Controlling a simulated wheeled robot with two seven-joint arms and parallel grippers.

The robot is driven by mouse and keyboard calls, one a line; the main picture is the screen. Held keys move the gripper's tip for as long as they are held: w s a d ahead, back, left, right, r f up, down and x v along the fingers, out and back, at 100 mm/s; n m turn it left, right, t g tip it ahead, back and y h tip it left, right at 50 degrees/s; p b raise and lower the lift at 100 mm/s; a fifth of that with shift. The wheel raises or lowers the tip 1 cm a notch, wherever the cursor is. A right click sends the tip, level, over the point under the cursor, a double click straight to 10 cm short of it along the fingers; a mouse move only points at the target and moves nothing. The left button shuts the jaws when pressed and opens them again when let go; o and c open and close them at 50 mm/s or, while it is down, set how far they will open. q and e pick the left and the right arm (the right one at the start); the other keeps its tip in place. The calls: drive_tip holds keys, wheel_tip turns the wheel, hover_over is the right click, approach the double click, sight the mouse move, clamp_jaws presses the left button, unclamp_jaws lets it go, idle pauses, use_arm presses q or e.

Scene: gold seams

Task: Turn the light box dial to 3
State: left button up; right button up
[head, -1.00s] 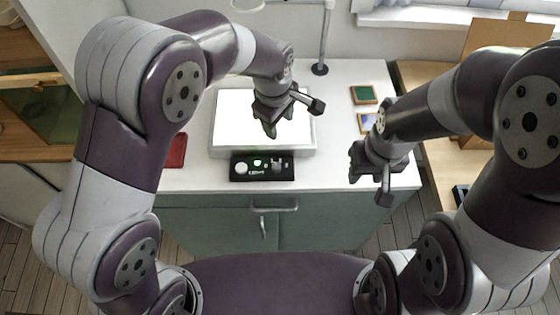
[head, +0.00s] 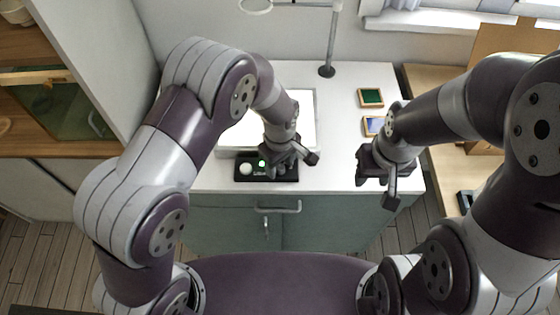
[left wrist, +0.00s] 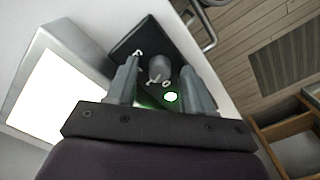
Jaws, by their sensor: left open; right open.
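The light box (head: 308,110) is a lit white panel on the cabinet top, partly hidden by my left arm. Its black control box (head: 290,179) lies at the front, with a white knob (head: 245,169) and a green light (head: 262,163). The grey dial (left wrist: 159,68) shows in the left wrist view with white numbers around it; I cannot tell its setting. My left gripper (head: 279,175) is open over the right part of the control box; in the left wrist view its fingers (left wrist: 160,88) stand on either side of the dial. My right gripper (head: 373,180) is open and empty at the right front.
Two small framed tiles, one green (head: 371,97) and one blue (head: 373,125), lie right of the light box. A lamp stand (head: 327,71) rises behind it. The cabinet handle (head: 278,209) sticks out below the front edge.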

use_arm(q)
clamp_jaws()
drive_tip(key=shift+r, duration=0.1)
drive_tip(key=m+p, duration=0.1)
drive_tip(key=m, duration=0.3)
drive_tip(key=m+p, duration=0.1)
drive_tip(key=m, duration=0.3)
drive_tip(key=shift+d+m, duration=0.1)
drive_tip(key=shift+m, duration=0.2)
drive_tip(key=m+p, duration=0.1)
drive_tip(key=m, duration=0.8)
drive_tip(key=shift+d, duration=0.1)
drive_tip(key=shift+m, duration=0.3)
